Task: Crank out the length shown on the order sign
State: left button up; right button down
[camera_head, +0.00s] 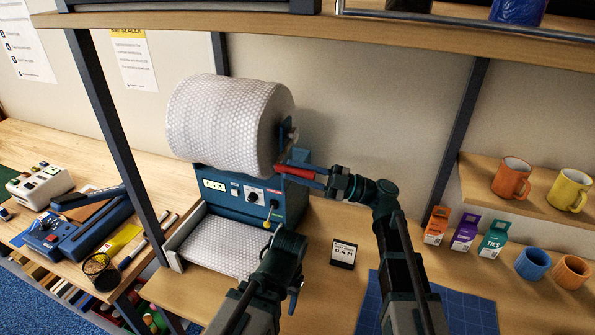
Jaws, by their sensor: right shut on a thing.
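A large roll of white bubble wrap (225,122) sits on a blue dispenser machine (235,200). The machine's small display (214,185) appears to read 0.4 M. My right gripper (318,179) is shut on the red crank handle (295,171) at the roll's right side. Bubble wrap (215,245) lies flat on the tray below the machine. The order sign (343,253), a small dark card on the bench, appears to read 0.4 M. My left gripper (285,250) is low in front of the machine, by a yellow-knobbed lever (268,225); its fingertips are not clear.
A blue cutting mat (465,312) lies on the bench at right. Small cartons (464,232) and cups (532,263) stand beyond it, with mugs (511,178) on a shelf above. A dark post (120,130) rises left of the machine. An overhead shelf (330,28) crosses the top.

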pick_arm(q)
jog(key=shift+f+b, duration=0.7)
jog(key=shift+f, duration=0.3)
pick_arm(e)
jog(key=shift+w+f, duration=0.2)
jog(key=shift+f, duration=0.9)
